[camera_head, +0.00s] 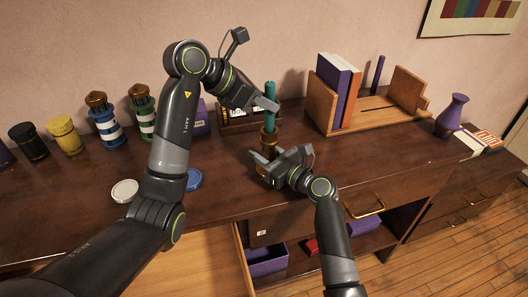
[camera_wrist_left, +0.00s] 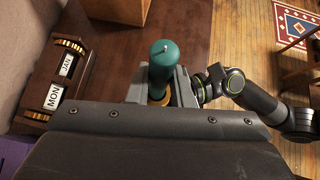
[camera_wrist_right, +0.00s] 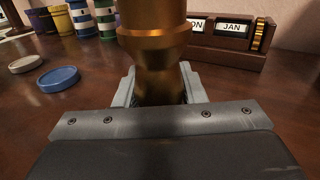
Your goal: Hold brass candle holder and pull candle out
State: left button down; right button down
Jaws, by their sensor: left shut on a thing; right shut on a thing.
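The teal candle (camera_head: 270,92) stands upright in the brass candle holder (camera_head: 269,138) on the dark wooden cabinet top. My left gripper (camera_head: 266,105) is shut on the candle above the holder; the left wrist view shows the candle (camera_wrist_left: 162,62) between its fingers. My right gripper (camera_head: 264,160) is shut on the holder's lower stem; the right wrist view shows the brass holder (camera_wrist_right: 152,45) rising between its fingers. The holder's base is mostly hidden by my right gripper. The candle's lower end is hidden, so I cannot tell how deep it sits.
A wooden book rack (camera_head: 340,127) stands to the right, with a purple vase (camera_head: 450,116) beyond. A date block calendar (camera_wrist_right: 225,38) stands behind the holder. Several jars, including a yellow one (camera_head: 64,136), line the left. White (camera_head: 124,190) and blue (camera_head: 193,180) lids lie in front. A drawer below is open.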

pick_arm(q)
jog(key=shift+r, duration=0.75)
dwell(0.3)
jog(key=shift+r, duration=2.75)
notch_tip(320, 180, up, 8)
jog(key=shift+r, duration=0.25)
pick_arm(e)
jog(key=c, duration=0.8)
grip_release()
jog(key=shift+c, duration=0.2)
